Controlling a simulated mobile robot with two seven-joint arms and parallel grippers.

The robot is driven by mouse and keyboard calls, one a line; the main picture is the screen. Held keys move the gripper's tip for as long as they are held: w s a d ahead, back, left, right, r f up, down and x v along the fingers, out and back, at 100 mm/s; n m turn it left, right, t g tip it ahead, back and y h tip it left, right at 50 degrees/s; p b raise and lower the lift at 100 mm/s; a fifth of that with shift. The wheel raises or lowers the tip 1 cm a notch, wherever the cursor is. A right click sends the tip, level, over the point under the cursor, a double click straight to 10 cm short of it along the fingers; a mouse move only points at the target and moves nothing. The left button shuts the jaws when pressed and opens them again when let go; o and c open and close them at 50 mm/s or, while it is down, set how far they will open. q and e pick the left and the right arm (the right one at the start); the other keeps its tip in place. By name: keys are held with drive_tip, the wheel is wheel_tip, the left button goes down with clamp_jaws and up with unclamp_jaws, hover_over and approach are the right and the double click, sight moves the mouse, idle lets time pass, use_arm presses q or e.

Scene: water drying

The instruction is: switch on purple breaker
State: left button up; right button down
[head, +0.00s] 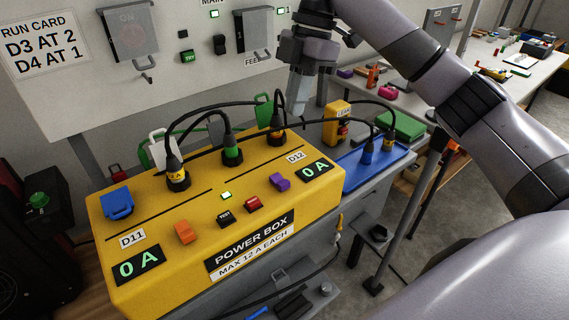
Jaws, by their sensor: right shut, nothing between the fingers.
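The purple breaker (280,182) is a small rocker on the sloping front of the yellow power box (140,207), beside the D12 label (296,157). I cannot tell its position for sure. The D12 display (316,171) reads 0 A. An orange breaker (184,232) sits further left, near the D11 display (138,267), which also reads 0 A. My right gripper (297,108) is shut and empty, pointing down above the back right of the box, behind and above the purple breaker and apart from it. My left gripper is out of view.
Black cables with plugs stand in sockets along the box's top, including a green-collared plug (232,148). A blue tray (377,177) lies right. The run card (40,46) hangs upper left.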

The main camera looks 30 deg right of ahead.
drive_tip(key=shift+f, duration=0.1)
drive_tip(key=b, duration=0.1)
hover_over(282, 183)
drive_tip(key=f, duration=0.8)
drive_tip(key=d+f, duration=0.1)
drive_tip(key=f, duration=0.3)
drive_tip(key=shift+w, duration=0.15)
drive_tip(key=shift+f, duration=0.7)
drive_tip(key=shift+f, duration=0.1)
